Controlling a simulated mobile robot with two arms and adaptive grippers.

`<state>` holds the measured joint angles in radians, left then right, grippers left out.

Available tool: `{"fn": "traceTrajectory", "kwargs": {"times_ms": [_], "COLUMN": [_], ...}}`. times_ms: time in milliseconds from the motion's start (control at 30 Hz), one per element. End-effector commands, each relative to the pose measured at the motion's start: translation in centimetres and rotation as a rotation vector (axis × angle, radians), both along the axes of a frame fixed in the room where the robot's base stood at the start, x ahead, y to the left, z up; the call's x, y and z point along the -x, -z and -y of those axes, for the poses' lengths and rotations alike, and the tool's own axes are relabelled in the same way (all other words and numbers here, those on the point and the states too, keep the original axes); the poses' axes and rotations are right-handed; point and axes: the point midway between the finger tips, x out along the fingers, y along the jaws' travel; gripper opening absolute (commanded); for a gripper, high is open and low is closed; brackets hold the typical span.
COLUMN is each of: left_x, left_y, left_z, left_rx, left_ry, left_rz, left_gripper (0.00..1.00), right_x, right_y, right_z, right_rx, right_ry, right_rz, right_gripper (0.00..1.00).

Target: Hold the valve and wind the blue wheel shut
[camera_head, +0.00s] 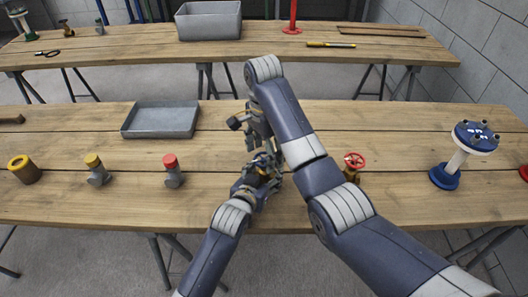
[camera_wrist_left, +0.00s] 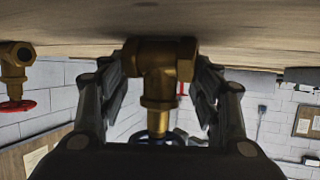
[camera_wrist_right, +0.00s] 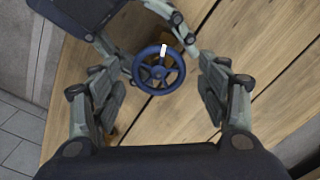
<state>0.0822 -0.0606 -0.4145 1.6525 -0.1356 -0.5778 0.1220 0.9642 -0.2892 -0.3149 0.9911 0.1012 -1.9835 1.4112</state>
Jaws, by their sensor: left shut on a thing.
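The brass valve (camera_wrist_left: 158,72) stands on the front bench between the fingers of my left gripper (camera_wrist_left: 162,88), which is shut on its body. The valve's blue wheel (camera_wrist_right: 158,70) faces up in the right wrist view, with a white mark on its rim at the top. My right gripper (camera_wrist_right: 160,88) is open above the wheel, with fingers apart on either side and not touching the rim. In the head view, my right gripper (camera_head: 250,132) is above my left gripper (camera_head: 262,178), and together they largely hide the valve and wheel.
A brass valve with a red wheel (camera_head: 354,162) stands to the right. Further right is a blue-ended flanged pipe piece (camera_head: 458,155). A grey tray (camera_head: 160,121) and red-capped (camera_head: 173,170) and yellow-capped (camera_head: 97,170) fittings are on the left. A second bench stands behind.

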Motion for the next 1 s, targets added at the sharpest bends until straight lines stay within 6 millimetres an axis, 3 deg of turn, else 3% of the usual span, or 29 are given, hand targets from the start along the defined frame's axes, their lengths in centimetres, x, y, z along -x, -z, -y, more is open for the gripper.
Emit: {"fn": "traceTrajectory", "kwargs": {"times_ms": [333,833,900,1000], "left_x": [-0.1,-0.1,-0.1,-0.1], "left_y": [-0.2,-0.2,-0.2,-0.2], "left_z": [0.0,0.0,0.0,0.0], "left_rx": [0.000,0.000,0.000,0.000], "left_ry": [-0.001,-0.001,-0.001,-0.001], "left_rz": [0.005,0.005,0.005,0.005], "left_gripper": [0.13,0.13,0.13,0.13], "right_x": [0.0,0.0,-0.2,-0.1], "right_y": [-0.3,-2.8,-4.8,-6.0], "right_z": [0.0,0.1,-0.1,0.0], "right_rx": [0.000,0.005,0.000,0.002], "right_ry": [-0.002,0.000,-0.002,-0.002], "right_rz": [0.001,-0.002,0.004,0.001], "right_gripper": [0.69,0.69,0.69,0.69]}}
